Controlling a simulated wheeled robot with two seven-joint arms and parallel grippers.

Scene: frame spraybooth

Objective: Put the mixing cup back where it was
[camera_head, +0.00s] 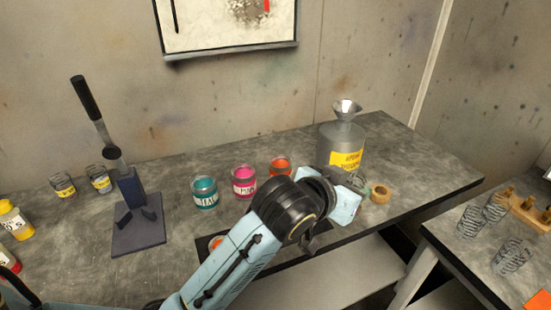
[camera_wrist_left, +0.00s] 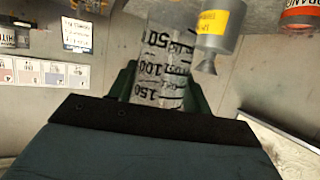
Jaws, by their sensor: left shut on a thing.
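My left gripper (camera_head: 349,190) is above the front part of the grey workbench (camera_head: 130,268), in front of the metal can. In the left wrist view, my left gripper (camera_wrist_left: 160,92) is shut on a clear mixing cup (camera_wrist_left: 164,62) with black graduation marks, which sits between the dark green fingers. In the head view the held cup is largely hidden behind the wrist. Several similar clear marked cups (camera_head: 511,257) stand on the side table at the right. My right gripper is not in view.
A metal can (camera_head: 328,148) with a funnel (camera_head: 346,110) stands behind my gripper. Teal (camera_head: 204,193), pink (camera_head: 244,181) and orange (camera_head: 280,166) jars stand left of it. A tape roll (camera_head: 380,195) lies near the bench edge. A wooden peg rack (camera_head: 527,208) is on the side table (camera_head: 462,262).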

